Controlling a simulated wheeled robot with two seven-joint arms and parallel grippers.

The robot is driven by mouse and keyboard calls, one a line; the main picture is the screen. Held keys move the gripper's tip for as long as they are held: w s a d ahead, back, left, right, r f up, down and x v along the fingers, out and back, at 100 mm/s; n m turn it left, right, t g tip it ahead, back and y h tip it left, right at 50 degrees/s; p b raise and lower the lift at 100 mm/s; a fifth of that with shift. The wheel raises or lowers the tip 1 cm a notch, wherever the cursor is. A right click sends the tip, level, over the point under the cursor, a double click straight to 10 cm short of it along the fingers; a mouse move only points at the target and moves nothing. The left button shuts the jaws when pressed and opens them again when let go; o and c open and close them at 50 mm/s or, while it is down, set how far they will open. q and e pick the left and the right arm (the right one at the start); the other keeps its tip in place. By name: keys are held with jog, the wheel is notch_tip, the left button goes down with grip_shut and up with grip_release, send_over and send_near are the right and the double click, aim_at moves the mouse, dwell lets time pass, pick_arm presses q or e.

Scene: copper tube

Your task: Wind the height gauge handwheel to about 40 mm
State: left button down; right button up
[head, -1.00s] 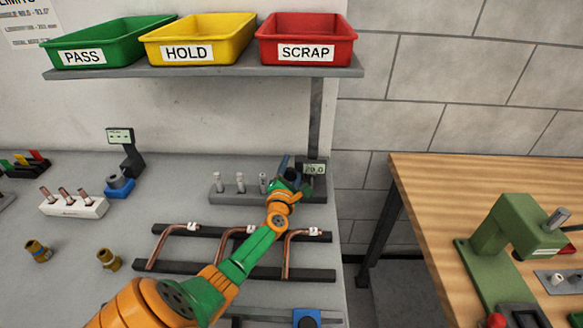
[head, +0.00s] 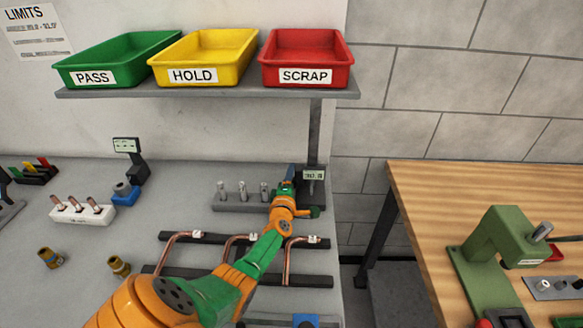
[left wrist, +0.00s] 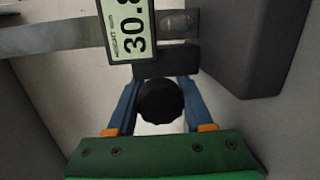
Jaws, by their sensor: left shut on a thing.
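The height gauge (head: 316,135) stands at the back right corner of the grey bench, with a dark upright column. Its display (head: 314,175) is too small to read in the head view. In the left wrist view the display (left wrist: 130,27) is turned on its side and shows 30.8, its last digit partly cut off at the top edge. The black ribbed handwheel (left wrist: 161,102) sits just below the display there. My left gripper (left wrist: 159,92) has its blue fingers on either side of the handwheel, shut on it. In the head view my left gripper (head: 289,183) hides the handwheel.
A grey block with metal pins (head: 231,205) stands left of the gauge. A rack with bent copper tubes (head: 245,279) lies in front, under my arm. The shelf (head: 210,92) with green, yellow and red bins hangs above. A wooden table (head: 440,190) stands to the right.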

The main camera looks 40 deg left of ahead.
pick_arm(q)
jog(key=m+p, duration=0.1)
jog(key=m, duration=0.2)
jog(key=shift+g, duration=0.4)
jog(key=shift+s+a+m+y+p, duration=0.1)
jog(key=shift+m+y+p, duration=0.4)
jog(key=shift+m, duration=1.2)
jog(key=c, duration=0.5)
grip_release()
jog(key=shift+o, duration=0.9)
jog(key=shift+a+g, duration=0.15)
jog(key=shift+g, duration=0.15)
